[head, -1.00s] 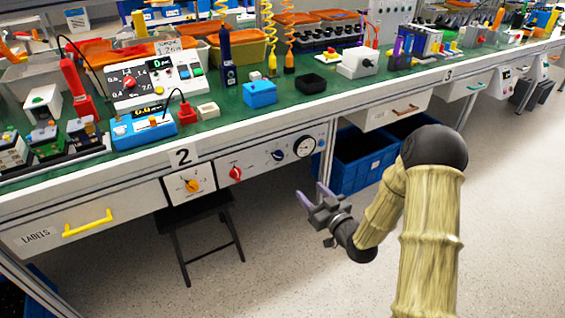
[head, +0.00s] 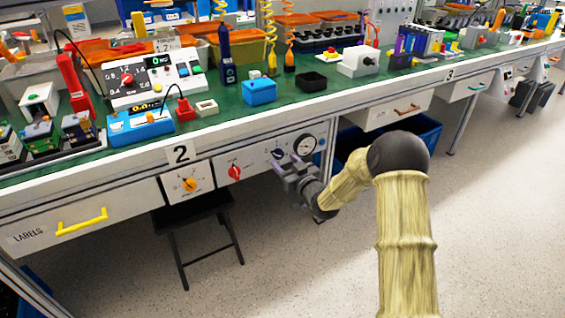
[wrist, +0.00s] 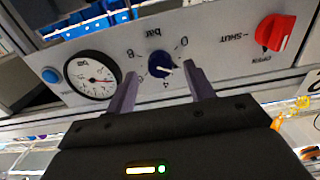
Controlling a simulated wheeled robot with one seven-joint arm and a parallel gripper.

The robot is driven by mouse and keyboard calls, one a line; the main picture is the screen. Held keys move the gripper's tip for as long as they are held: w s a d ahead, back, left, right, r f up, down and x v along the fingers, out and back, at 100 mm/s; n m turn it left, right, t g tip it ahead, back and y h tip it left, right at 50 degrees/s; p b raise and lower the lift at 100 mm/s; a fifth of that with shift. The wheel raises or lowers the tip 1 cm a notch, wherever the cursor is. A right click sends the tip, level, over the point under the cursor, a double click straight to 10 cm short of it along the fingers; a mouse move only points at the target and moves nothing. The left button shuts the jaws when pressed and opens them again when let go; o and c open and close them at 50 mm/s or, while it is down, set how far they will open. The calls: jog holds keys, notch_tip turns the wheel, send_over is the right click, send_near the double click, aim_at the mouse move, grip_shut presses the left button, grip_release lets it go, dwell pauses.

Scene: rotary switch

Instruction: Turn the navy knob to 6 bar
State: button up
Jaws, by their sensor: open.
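The navy knob (wrist: 161,61) sits on the light panel under the bench, with a printed scale and "bar" around it. The wrist view shows the panel upside down. My gripper (wrist: 160,69) is open, with one finger on each side of the knob in this view; contact cannot be told. In the head view my gripper (head: 284,168) is at the panel just below the navy knob (head: 278,153).
A round gauge (wrist: 92,76) and a blue button (wrist: 50,75) are on one side of the knob. A red knob (wrist: 276,32) marked open and shut is on the other. A blue crate (head: 400,140) stands under the bench.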

jog(key=shift+x, duration=1.2)
jog(key=c, duration=1)
jog(key=shift+o, duration=0.2)
